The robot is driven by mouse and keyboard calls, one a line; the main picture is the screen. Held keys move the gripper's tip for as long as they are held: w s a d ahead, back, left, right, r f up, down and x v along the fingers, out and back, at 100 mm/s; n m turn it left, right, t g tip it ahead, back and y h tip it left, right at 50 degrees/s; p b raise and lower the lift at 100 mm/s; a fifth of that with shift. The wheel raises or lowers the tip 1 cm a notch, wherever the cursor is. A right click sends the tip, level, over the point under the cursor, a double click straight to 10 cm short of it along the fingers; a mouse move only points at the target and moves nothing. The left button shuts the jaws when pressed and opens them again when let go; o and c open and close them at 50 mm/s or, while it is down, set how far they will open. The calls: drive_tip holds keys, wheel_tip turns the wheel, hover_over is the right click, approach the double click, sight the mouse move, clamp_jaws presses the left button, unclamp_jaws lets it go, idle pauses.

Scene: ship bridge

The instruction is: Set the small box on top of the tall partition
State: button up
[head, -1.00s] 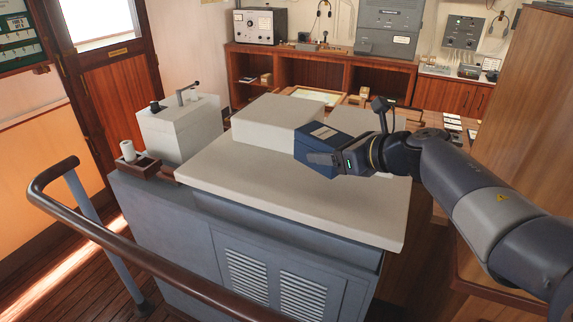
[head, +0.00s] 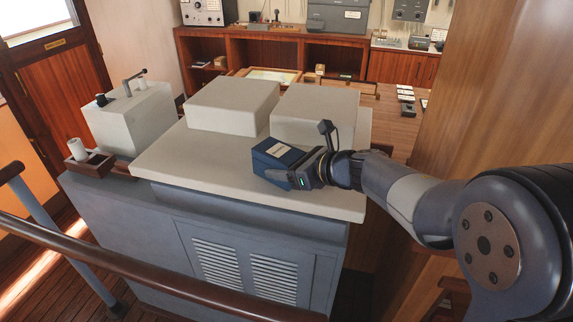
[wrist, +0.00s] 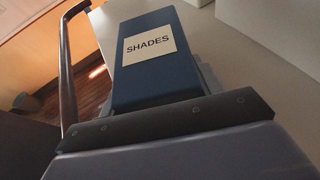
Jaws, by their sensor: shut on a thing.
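The small box (head: 277,152) is dark blue with a pale label. In the wrist view the box (wrist: 150,75) shows the word SHADES on its label. My gripper (head: 283,173) is shut on the box at its near end. The box is over the pale top of the grey console, in front of the right-hand pale block. I cannot tell whether it touches the top. A tall wooden panel (head: 475,90), which may be the tall partition, stands at the right behind my arm. Its upper edge is out of the picture.
The grey console (head: 150,215) has a pale top (head: 200,165) with two pale blocks (head: 232,105) (head: 315,113) at its back. A brown handrail (head: 150,270) crosses in front. A white cup (head: 77,148) stands at the left. Wooden shelves (head: 260,60) line the back.

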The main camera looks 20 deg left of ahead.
drive_tip(key=shift+f, duration=0.15)
drive_tip(key=o, duration=1.1)
drive_tip(key=shift+o, duration=0.2)
